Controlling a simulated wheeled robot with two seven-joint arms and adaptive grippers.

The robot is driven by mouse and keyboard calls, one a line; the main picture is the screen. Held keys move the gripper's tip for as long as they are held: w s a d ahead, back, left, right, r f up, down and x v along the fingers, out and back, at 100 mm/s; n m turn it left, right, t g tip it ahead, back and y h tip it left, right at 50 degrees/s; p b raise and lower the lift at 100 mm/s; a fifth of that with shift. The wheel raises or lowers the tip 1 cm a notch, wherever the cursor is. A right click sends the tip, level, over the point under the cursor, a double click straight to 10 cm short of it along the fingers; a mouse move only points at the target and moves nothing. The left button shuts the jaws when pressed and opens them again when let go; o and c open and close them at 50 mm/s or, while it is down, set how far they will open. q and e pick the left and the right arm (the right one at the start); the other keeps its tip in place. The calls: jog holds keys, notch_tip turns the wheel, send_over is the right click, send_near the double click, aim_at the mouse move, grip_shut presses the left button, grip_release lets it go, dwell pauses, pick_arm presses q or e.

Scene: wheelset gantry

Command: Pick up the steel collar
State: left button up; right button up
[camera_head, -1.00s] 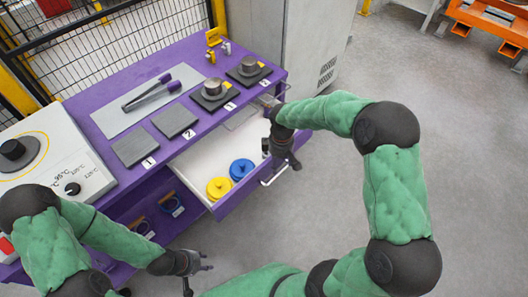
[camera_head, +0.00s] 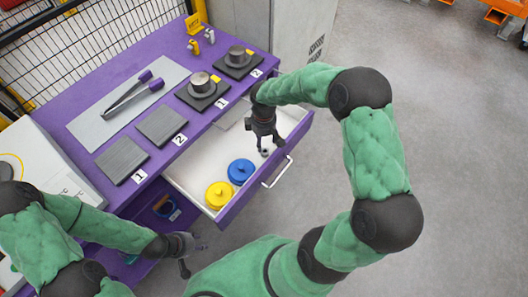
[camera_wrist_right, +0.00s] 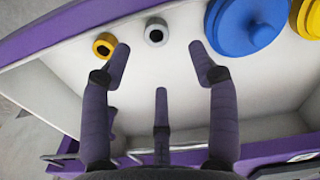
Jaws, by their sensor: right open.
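The steel collar (camera_wrist_right: 156,32) is a small grey ring lying on the white floor of the open drawer (camera_wrist_right: 60,55). A similar brass-coloured ring (camera_wrist_right: 104,46) lies just left of it in the right wrist view. My right gripper (camera_wrist_right: 162,68) is open and empty, its fingers spread, with the steel collar beyond the fingertips and apart from them. In the head view my right gripper (camera_head: 264,143) points down over the drawer (camera_head: 190,170), and hides part of its floor. My left gripper (camera_head: 191,257) has its fingers apart and is empty, low in front of the purple bench.
A blue lidded disc (camera_head: 241,172) and a yellow one (camera_head: 219,195) lie in the drawer, near the collar. The drawer's walls and handle (camera_head: 277,172) stand close to my right gripper. The bench top holds dark pads, metal cylinders (camera_head: 201,82) and tongs (camera_head: 133,94).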

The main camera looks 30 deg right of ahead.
aim_at(264, 151)
notch_tip(264, 151, down, 3)
jog(key=shift+w+r+b, duration=0.1)
jog(key=shift+b, duration=0.3)
notch_tip(264, 151, down, 5)
jog(key=b, duration=0.3)
jog(key=shift+d, duration=0.15)
grip_shut()
